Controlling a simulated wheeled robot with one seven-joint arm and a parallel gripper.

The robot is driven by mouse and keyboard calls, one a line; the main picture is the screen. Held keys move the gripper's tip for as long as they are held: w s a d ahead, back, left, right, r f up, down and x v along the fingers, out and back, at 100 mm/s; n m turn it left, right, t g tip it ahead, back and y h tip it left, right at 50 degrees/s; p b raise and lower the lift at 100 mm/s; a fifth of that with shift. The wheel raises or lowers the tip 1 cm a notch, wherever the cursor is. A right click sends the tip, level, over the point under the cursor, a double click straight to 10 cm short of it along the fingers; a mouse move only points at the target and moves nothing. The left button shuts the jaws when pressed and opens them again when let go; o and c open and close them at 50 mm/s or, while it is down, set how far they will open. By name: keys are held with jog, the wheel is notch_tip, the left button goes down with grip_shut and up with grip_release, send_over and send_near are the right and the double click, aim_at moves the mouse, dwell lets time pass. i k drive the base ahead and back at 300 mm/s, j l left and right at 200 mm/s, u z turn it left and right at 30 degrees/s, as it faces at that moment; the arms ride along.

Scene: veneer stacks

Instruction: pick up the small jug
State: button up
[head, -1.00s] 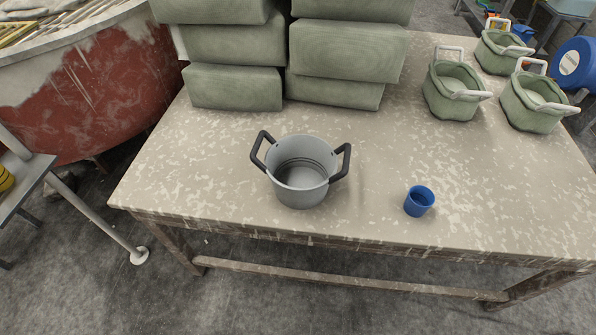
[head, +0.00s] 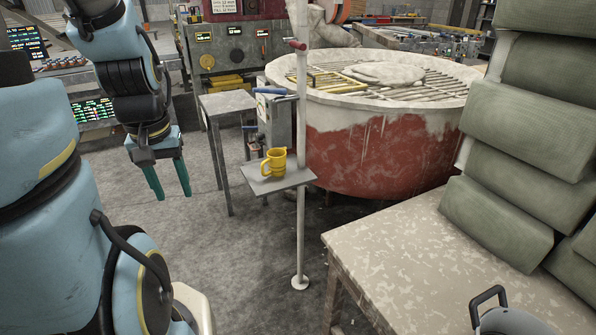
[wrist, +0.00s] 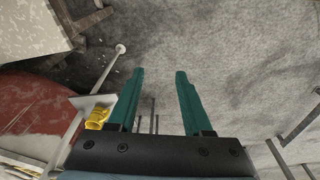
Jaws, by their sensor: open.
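The small yellow jug (head: 276,162), with its handle on the left, stands upright on a small grey shelf (head: 292,182) fixed to a white pole. In the wrist view the yellow jug (wrist: 97,119) shows at the left, beside my gripper's left finger and partly cut off by the shelf. My gripper (head: 173,196) hangs with its teal fingers pointing down, left of the jug and apart from it.
The white pole (head: 301,235) rises beside the shelf. A grey side table (head: 228,103) stands behind it. A large red tub (head: 375,150) is to the right. A spattered table (head: 400,250) with green blocks (head: 495,222) and a grey pot (head: 505,322) is at lower right. Floor is clear below my gripper.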

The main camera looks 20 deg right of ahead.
aim_at(276, 160)
jog(key=i+j+z, duration=0.15)
jog(key=i+j, duration=0.15)
jog(key=i+j+z, duration=0.15)
jog(key=i+j, duration=0.15)
jog(key=i+j+z, duration=0.15)
jog(key=j, duration=0.35)
jog(key=i+j+z, duration=0.15)
jog(key=i+j, duration=0.2)
jog(key=i+j+z, duration=0.1)
jog(key=i+j, duration=0.15)
jog(key=j, duration=0.3)
